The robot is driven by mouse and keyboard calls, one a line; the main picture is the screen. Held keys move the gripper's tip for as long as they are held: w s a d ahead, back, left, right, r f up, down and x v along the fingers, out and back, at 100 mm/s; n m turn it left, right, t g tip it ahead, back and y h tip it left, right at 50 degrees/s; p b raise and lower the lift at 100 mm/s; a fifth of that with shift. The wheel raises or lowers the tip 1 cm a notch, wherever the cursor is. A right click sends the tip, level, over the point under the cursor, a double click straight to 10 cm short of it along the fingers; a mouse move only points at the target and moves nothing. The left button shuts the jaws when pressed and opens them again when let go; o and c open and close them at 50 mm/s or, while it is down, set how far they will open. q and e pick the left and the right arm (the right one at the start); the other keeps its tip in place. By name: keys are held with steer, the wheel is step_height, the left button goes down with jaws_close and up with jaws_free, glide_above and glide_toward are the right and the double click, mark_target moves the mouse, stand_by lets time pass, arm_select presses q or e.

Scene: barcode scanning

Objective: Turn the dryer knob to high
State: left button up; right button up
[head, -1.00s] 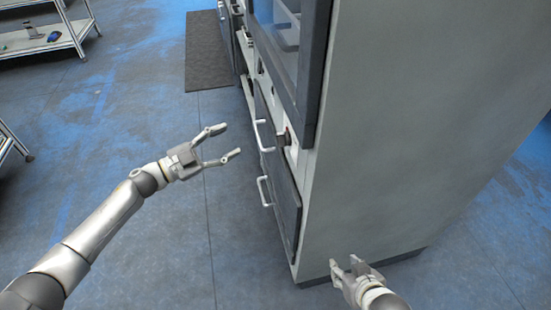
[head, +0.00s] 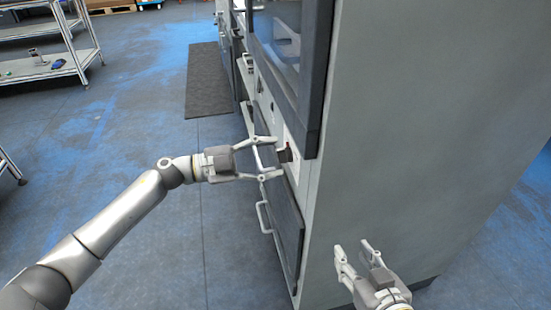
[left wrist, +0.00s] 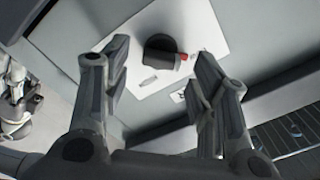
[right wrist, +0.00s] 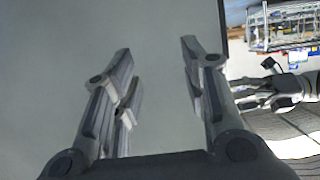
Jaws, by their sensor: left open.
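The dryer knob (head: 284,154) is a dark knob on a white panel on the narrow front of the grey cabinet. In the left wrist view the black knob (left wrist: 161,52) has a red mark at its right side and sits ahead of the fingers. My left gripper (head: 274,158) is open, its fingers pointing at the knob; it appears apart from it. It also shows in the left wrist view (left wrist: 158,85). My right gripper (head: 354,250) is open and empty beside the cabinet's plain side wall.
The tall grey cabinet (head: 420,140) fills the right side. A dark mat (head: 208,80) lies on the floor. A metal shelf (head: 40,68) stands at the far left.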

arm_select(q)
steer(key=shift+x, duration=0.95)
arm_select(e)
steer(key=shift+w+a+r+t, duration=0.15)
steer(key=shift+w+r+t, duration=0.25)
steer(key=shift+r, duration=0.3)
arm_select(q)
steer(key=c, duration=1)
